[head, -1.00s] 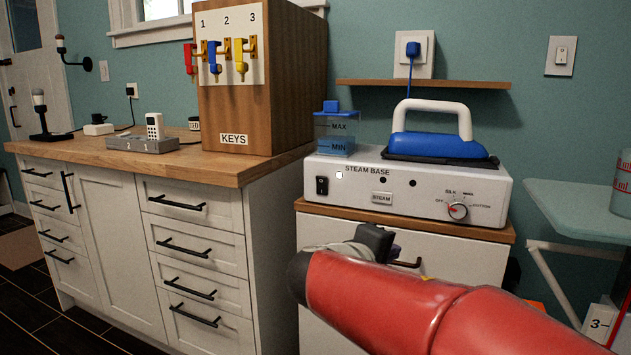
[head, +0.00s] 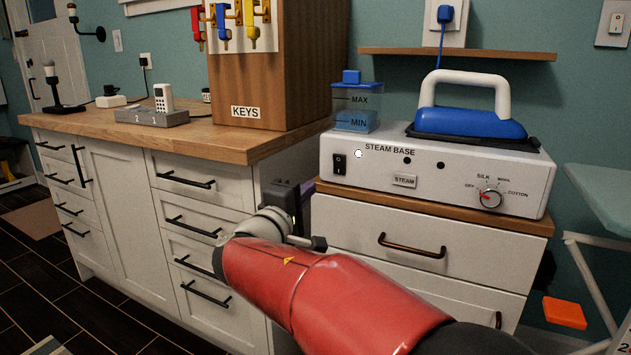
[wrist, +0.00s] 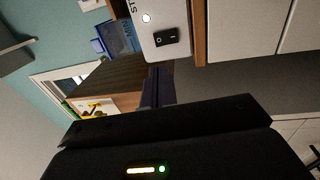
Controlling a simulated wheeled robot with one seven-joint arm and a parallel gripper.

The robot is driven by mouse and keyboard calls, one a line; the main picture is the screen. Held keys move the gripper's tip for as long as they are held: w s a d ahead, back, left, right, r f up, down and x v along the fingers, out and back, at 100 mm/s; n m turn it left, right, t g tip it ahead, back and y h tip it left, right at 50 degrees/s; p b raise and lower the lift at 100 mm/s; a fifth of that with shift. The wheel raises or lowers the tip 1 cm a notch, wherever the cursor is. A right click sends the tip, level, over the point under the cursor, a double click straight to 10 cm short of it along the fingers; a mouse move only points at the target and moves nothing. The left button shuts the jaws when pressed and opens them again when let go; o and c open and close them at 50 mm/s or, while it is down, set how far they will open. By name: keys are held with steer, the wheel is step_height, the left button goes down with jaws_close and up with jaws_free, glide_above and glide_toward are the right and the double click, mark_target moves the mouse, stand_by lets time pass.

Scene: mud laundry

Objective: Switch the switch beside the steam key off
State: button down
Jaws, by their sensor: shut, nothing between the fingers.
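The white steam base (head: 440,185) stands on a drawer cabinet. A black rocker switch (head: 339,164) sits at the left end of its front, left of the STEAM key (head: 404,181). The switch also shows near the top of the wrist view (wrist: 171,37). A round white light (head: 358,153) is just right of and above the switch; it shows in the wrist view too (wrist: 146,18). My gripper (head: 304,190) is shut and empty, below and left of the switch, apart from it. In the wrist view its dark fingers (wrist: 158,88) show together below the switch.
A blue iron (head: 462,120) rests on the base beside a water tank (head: 356,108). A wooden key box (head: 280,70) stands on the left counter (head: 180,138). A narrow gap separates the two cabinets. The ironing board (head: 605,190) is at right.

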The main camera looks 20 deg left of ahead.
mark_target(338, 160)
steer(key=w+p, duration=0.1)
steer(key=w, duration=0.3)
steer(key=w+r+p, duration=0.1)
steer(key=w, duration=0.3)
steer(key=w+d+p, duration=0.1)
steer(key=w, duration=0.3)
steer(key=shift+r, duration=0.3)
steer(key=shift+w, duration=0.3)
steer(key=shift+f, duration=0.1)
steer(key=shift+w+b, duration=0.15)
steer(key=shift+b, duration=0.15)
